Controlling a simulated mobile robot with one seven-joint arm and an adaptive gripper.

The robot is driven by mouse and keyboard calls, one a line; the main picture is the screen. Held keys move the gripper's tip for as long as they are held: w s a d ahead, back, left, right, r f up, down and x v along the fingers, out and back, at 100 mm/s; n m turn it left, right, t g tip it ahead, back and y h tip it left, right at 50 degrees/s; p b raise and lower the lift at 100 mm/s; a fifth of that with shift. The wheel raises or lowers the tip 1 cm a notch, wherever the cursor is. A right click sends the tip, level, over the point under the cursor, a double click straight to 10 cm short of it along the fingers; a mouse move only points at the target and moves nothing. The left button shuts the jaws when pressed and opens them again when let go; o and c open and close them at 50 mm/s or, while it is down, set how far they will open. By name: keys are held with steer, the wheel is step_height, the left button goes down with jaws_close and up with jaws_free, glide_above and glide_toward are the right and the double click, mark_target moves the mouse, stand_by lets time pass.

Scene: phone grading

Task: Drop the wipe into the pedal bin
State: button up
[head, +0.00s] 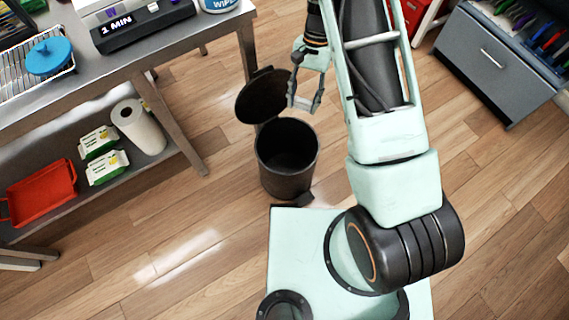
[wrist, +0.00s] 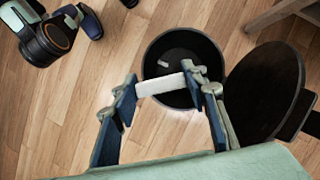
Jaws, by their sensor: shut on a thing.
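The black pedal bin (head: 286,184) stands on the floor with its round lid (head: 262,95) swung up and its mouth open. My gripper (head: 303,100) is above the far side of the bin, beside the raised lid. In the wrist view my gripper (wrist: 167,87) is shut on the white wipe (wrist: 160,85), which spans between the fingertips. Behind the wipe the open bin (wrist: 207,50) shows below, with a small pale patch inside that I cannot make out. The lid (wrist: 262,92) is to the right.
A metal bench (head: 115,70) at left holds a timer (head: 145,25) and a wire rack with a blue round item (head: 50,56). Its lower shelf has a paper roll (head: 138,127), green-white packs and a red tray (head: 38,193). A grey cabinet (head: 490,60) stands at top right.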

step_height(320, 180, down, 21)
steer(key=a+m+b, duration=0.1)
steer(key=a+b, duration=0.1)
steer(key=b, duration=0.9)
steer(key=shift+s+a+r+m+y, duration=0.2)
steer(key=shift+s+a+m+y, duration=0.1)
steer(key=shift+s+a, duration=0.05)
steer(key=o, duration=1.1)
steer(key=shift+r, duration=0.15)
steer(key=v, duration=1.1)
steer(key=shift+w+r, duration=0.1)
steer(key=shift+r, duration=0.3)
steer(key=shift+r, duration=0.1)
